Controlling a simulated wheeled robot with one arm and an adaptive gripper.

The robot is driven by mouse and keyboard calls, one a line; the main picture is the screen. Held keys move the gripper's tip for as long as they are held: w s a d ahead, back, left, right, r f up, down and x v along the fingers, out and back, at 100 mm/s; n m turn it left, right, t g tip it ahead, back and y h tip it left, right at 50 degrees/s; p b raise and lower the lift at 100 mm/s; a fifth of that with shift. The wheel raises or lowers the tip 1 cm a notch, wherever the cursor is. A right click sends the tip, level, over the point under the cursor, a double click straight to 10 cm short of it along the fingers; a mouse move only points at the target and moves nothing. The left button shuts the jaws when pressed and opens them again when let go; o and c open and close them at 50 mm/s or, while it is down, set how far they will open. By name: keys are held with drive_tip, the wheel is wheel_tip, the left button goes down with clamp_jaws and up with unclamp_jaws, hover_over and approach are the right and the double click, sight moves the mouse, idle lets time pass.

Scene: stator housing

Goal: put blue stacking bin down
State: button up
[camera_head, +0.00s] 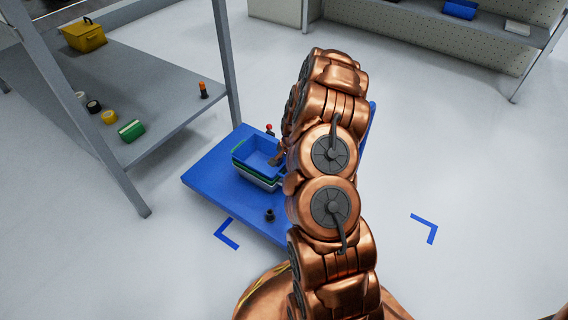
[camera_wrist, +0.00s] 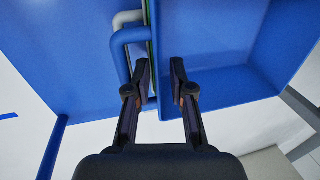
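The blue stacking bin (camera_head: 258,150) sits upright on top of a stack with a green bin and a grey bin (camera_head: 256,179) under it, on a blue platform (camera_head: 212,180). In the wrist view the bin's blue inside (camera_wrist: 215,45) fills the right, and a blue handle (camera_wrist: 120,55) sticks out at the left. My gripper (camera_wrist: 158,66) is open, its fingers on either side of the bin's wall, with a gap visible beside the wall.
A red-topped object (camera_head: 269,129) and a small dark part (camera_head: 270,215) are on the platform near the stack. A grey shelf (camera_head: 150,80) with a yellow case (camera_head: 84,36) and several small items stands at left. The floor at right is clear.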

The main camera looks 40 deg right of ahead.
drive_tip(key=shift+o, duration=0.4)
drive_tip(key=shift+r, duration=0.15)
drive_tip(key=shift+r+b, duration=0.3)
drive_tip(key=shift+r, duration=0.15)
drive_tip(key=a+p+v, duration=0.1)
drive_tip(key=p+v, duration=0.2)
drive_tip(key=v, duration=0.9)
drive_tip(key=s+a+r+n+g, duration=0.1)
drive_tip(key=s+a+r+n, duration=0.4)
drive_tip(key=a, duration=0.4)
drive_tip(key=s+a+r+n+g, duration=0.15)
drive_tip(key=s+a+r, duration=0.25)
drive_tip(key=a+r, duration=0.45)
drive_tip(key=s+a+r+n+g, duration=0.1)
drive_tip(key=s+a+r+n, duration=0.1)
drive_tip(key=s, duration=0.6)
drive_tip(key=s+a+r+n+g, duration=0.1)
drive_tip(key=s+a+r+n, duration=0.2)
drive_tip(key=s, duration=0.6)
drive_tip(key=s+a+r+n+g, duration=0.1)
drive_tip(key=s+a+r+n, duration=0.1)
drive_tip(key=s, duration=0.7)
drive_tip(key=shift+a+r+n+h, duration=0.15)
drive_tip(key=shift+a+n+h, duration=0.25)
drive_tip(key=shift+a, duration=0.65)
